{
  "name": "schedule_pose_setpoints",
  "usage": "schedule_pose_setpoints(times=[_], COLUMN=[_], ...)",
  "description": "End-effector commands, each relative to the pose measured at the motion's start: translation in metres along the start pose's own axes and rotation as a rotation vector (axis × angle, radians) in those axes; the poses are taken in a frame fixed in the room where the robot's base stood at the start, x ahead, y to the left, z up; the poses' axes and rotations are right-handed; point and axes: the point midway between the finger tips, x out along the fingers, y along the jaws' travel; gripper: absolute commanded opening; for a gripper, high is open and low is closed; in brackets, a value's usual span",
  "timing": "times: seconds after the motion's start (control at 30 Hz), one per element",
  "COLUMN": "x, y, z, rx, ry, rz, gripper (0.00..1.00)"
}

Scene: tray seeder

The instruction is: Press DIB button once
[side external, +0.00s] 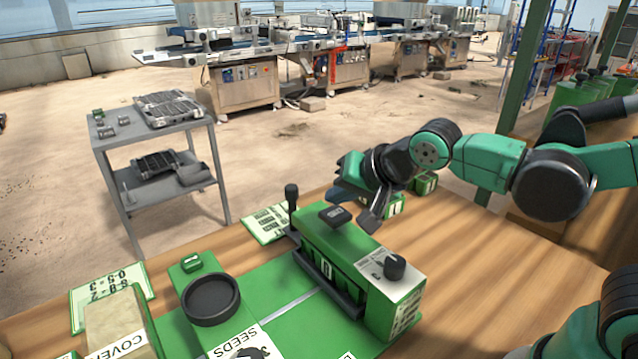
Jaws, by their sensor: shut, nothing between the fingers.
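The green seeder unit (345,262) stands on the wooden bench. A dark raised button (335,214) with small lettering, too small to read surely, sits on its top near the far end. A black knob (394,266) is on the white panel at its near end. A black-topped lever (291,196) stands at its far left. My gripper (360,212) is shut and empty, just right of and behind the dark button in the picture. I see no clear contact, and its height over the unit is hard to tell.
A round black dish (211,297) and a small green block (192,262) are at the left. A COVER bag (112,318) stands at lower left. Small green numbered blocks (425,183) lie behind my gripper. The bench right of the seeder (480,270) is clear.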

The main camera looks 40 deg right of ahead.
Motion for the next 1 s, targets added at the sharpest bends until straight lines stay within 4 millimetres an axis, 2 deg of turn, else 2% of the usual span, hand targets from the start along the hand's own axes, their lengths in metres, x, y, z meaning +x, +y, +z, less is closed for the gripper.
schedule_pose_setpoints(times=[1.0], x=[0.0059], y=[0.0042], z=[0.0043], rx=[0.000], ry=[0.000], rz=[0.000], gripper=[0.00])
